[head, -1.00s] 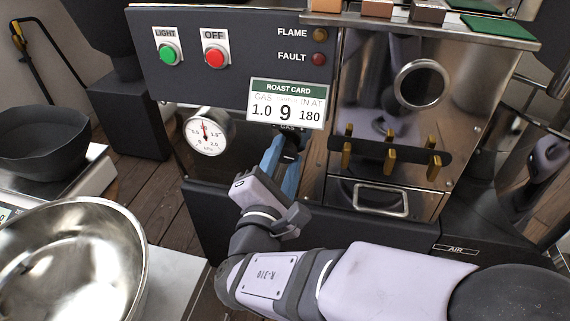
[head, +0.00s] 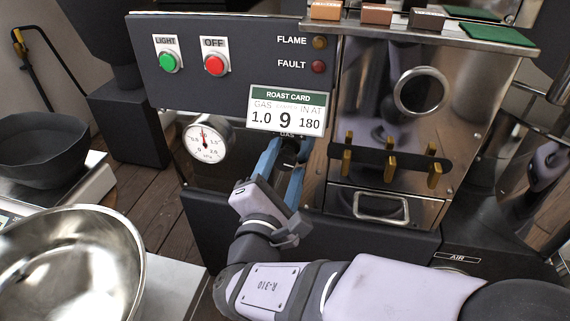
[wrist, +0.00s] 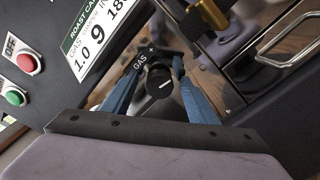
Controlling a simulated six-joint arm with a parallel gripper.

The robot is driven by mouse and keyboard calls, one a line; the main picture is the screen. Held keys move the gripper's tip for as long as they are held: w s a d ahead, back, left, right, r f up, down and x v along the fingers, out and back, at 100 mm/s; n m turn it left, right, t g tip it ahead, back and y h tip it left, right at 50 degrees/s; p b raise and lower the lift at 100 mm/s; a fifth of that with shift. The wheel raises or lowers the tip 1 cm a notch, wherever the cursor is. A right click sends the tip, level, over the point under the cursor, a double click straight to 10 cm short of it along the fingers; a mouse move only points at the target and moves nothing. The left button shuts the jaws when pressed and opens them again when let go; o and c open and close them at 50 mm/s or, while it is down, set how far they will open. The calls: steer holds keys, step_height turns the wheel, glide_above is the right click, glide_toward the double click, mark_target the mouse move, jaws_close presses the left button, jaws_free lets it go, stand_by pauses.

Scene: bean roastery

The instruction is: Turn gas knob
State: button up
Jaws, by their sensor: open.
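The black gas knob (wrist: 159,80) has a white pointer line and sits under a "GAS" label in the wrist view. In the head view the knob (head: 290,149) is partly hidden below the roast card. My gripper (head: 281,160) has blue fingers, which stand open on either side of the knob. In the wrist view my gripper (wrist: 150,82) also shows a finger on each side, and the knob looks ungripped between them. The round gas gauge (head: 205,141) is left of the knob, its needle pointing about straight up. The roast card (head: 287,110) reads gas 1.0.
The green LIGHT button (head: 169,62) and red OFF button (head: 215,64) are on the panel above. Brass levers (head: 390,166) and a drawer handle (head: 381,208) are to the right. A steel bowl (head: 70,268) stands at front left.

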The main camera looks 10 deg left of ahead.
steer(key=s+p, duration=0.2)
steer(key=s, duration=0.5)
steer(key=shift+s, duration=0.2)
stand_by(0.4)
